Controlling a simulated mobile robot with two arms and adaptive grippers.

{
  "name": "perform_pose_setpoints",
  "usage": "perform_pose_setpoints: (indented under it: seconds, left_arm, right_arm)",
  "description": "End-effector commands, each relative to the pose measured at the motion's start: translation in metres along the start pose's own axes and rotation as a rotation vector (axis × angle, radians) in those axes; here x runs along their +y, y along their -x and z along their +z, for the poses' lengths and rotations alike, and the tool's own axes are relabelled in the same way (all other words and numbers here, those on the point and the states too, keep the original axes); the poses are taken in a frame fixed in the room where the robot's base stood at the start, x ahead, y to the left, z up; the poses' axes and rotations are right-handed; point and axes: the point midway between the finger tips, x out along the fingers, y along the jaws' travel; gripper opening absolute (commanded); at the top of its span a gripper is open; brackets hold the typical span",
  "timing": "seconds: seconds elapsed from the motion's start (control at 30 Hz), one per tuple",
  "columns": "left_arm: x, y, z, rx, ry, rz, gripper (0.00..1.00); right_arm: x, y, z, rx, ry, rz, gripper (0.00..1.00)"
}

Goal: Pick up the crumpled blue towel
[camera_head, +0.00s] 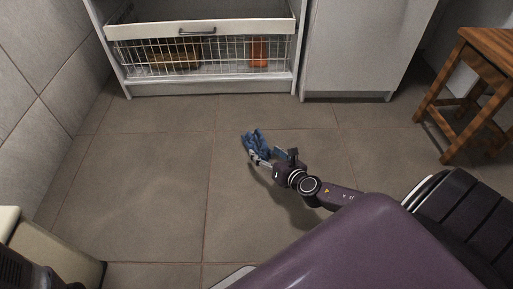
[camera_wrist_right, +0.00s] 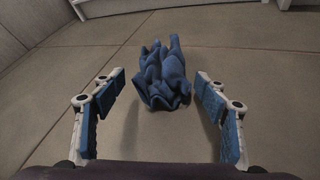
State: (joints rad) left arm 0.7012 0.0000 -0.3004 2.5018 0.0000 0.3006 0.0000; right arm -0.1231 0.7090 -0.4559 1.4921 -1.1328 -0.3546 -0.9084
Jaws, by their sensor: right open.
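The crumpled blue towel (camera_head: 254,139) lies on the tiled floor in the middle of the head view. In the right wrist view the towel (camera_wrist_right: 162,76) stands up in folds, a little beyond the fingertips and between their lines. My right gripper (camera_head: 262,158) reaches in from the lower right, close to the towel. In the right wrist view my right gripper (camera_wrist_right: 159,88) is open, with one blue-padded finger on each side and nothing held. Its fingers partly cover the towel's near edge in the head view. My left gripper is not in view.
A white cabinet (camera_head: 199,89) with a wire basket front stands at the back, with orange items behind the wire. A plain white cabinet (camera_head: 360,50) is right of it. A wooden stool (camera_head: 470,85) stands at the far right. The floor (camera_head: 150,190) around the towel is clear.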

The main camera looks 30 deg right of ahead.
Motion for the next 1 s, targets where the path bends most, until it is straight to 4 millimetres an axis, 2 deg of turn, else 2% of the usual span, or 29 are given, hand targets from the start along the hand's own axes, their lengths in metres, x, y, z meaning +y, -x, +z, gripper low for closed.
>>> perform_pose_setpoints:
  seconds: [0.5,0.83,1.0]
  left_arm:
    - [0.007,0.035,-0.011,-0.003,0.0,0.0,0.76]
    - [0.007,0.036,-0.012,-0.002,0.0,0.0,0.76]
    - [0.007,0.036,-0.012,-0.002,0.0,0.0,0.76]
  right_arm:
    - [-0.004,-0.057,0.001,0.0,-0.001,0.001,0.67]
    - [-0.003,-0.062,0.003,0.002,-0.003,0.0,0.67]
    - [-0.003,-0.062,0.003,0.002,-0.003,0.0,0.49]
